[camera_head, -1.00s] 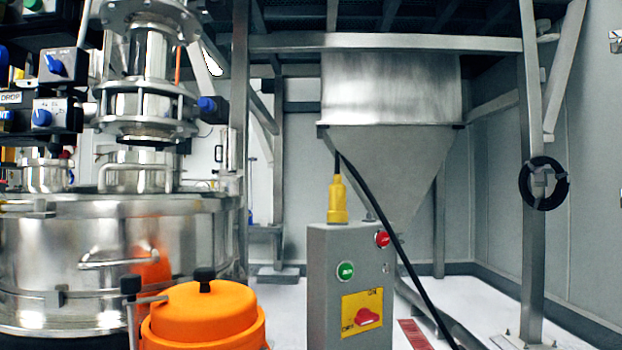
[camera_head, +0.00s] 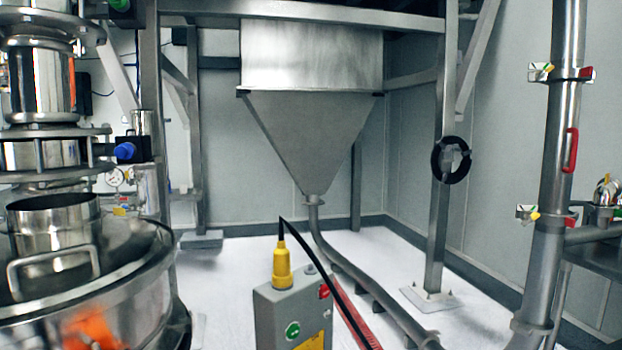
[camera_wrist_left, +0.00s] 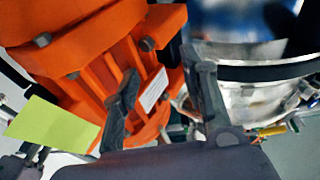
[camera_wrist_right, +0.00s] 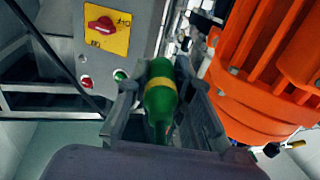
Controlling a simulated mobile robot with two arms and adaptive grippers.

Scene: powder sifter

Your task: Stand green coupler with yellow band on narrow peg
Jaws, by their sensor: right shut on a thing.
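The green coupler with its yellow band (camera_wrist_right: 160,95) shows in the right wrist view. It sits between the two fingers of my right gripper (camera_wrist_right: 165,85), which is shut on it. My left gripper (camera_wrist_left: 165,95) shows in the left wrist view with its fingers apart and nothing between them. Neither gripper shows in the head view. I cannot make out the narrow peg in any view.
A grey control box (camera_head: 275,312) with a black cable stands low in the middle. A steel sifter (camera_head: 110,285) is at the left. A vertical pipe (camera_head: 560,150) stands at the right. An orange ribbed machine (camera_wrist_left: 90,50) is close to both wrist cameras.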

